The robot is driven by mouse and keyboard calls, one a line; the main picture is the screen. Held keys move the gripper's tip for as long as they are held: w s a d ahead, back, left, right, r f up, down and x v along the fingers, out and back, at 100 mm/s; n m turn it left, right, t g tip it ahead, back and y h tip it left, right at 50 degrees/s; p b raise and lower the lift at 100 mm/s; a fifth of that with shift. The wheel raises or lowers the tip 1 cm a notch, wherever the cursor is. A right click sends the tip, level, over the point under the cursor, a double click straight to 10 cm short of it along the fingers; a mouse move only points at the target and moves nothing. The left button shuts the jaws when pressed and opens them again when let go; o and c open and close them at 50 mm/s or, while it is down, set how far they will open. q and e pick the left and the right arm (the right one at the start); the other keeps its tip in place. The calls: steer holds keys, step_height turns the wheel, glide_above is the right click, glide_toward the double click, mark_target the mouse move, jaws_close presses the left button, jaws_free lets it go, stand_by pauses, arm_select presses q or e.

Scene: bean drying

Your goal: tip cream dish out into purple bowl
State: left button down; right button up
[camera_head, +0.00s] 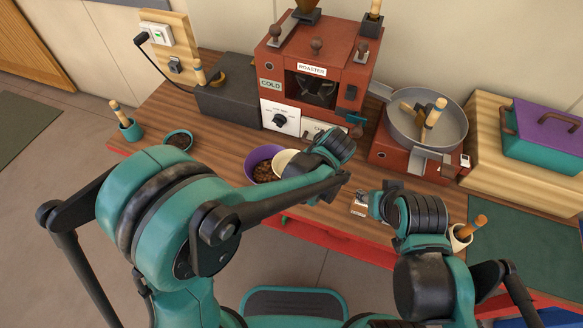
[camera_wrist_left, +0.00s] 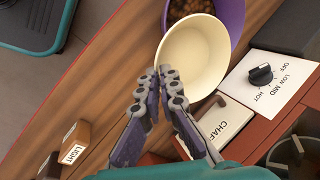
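The purple bowl (camera_head: 250,157) stands on the wooden bench in front of the roaster with brown beans in it; part of it shows in the left wrist view (camera_wrist_left: 232,14). The cream dish (camera_head: 284,158) is tilted over the bowl's right side, and in the left wrist view (camera_wrist_left: 196,62) its visible inside looks empty. My left gripper (camera_wrist_left: 168,75) is shut on the dish's rim; in the head view the left wrist hides part of the dish. My right gripper (camera_head: 366,204) is over the bench's front edge, right of the bowl; its fingers are too small to judge.
The roaster (camera_head: 318,65) stands behind the bowl, with a chaff drawer (camera_wrist_left: 224,117) close to my left gripper. A teal bowl (camera_head: 179,139) with dark contents is at left. The cooling pan (camera_head: 452,128) and a cream cup (camera_head: 460,235) are at right.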

arm_select(q)
steer(key=shift+s+r, duration=0.1)
steer(key=s+r, duration=0.1)
steer(key=s+r+p, duration=0.1)
steer(key=s, duration=0.1)
steer(key=s+p, duration=0.1)
steer(key=shift+s+d+r, duration=0.4)
steer(key=shift+p, duration=0.3)
steer(key=s+d+r+p, duration=0.1)
steer(key=s+r+p, duration=0.1)
steer(key=s, duration=0.5)
steer(key=shift+d+r+p, duration=0.15)
steer(key=shift+r+p, duration=0.25)
steer(key=shift+r, duration=0.15)
steer(key=shift+w, duration=0.1)
